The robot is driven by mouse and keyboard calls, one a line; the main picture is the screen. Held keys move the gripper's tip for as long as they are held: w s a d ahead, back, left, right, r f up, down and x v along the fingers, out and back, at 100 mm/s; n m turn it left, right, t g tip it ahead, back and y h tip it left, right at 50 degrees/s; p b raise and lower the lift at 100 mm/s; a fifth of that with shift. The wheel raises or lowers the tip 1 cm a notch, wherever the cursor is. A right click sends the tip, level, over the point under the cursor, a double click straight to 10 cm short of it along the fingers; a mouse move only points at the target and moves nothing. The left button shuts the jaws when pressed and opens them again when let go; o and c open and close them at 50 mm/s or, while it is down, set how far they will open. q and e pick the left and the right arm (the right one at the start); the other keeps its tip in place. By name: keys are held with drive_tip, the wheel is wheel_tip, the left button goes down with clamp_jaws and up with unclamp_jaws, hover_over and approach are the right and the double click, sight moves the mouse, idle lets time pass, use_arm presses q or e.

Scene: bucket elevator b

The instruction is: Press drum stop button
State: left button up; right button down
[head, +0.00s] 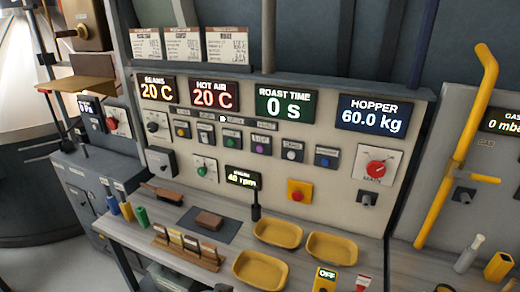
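The control panel (225,158) faces me. It has a row of small square buttons with labels too small to read, so I cannot tell which one is drum stop. From left to right, the row includes a yellow button (181,132), a green button (232,144), a purple button (261,149), a white button (291,155) and a blue button (323,161). Lower down, a red button (298,196) sits on a yellow plate. A small display (243,178) reads 40 rpm. Neither of my grippers is in view.
Displays above the buttons include the roast time display (284,106) and hopper display (370,115). The shelf below holds yellow trays (278,233), a wooden rack (186,247) and a dark upright handle (256,207). A yellow pipe (462,145) stands at right.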

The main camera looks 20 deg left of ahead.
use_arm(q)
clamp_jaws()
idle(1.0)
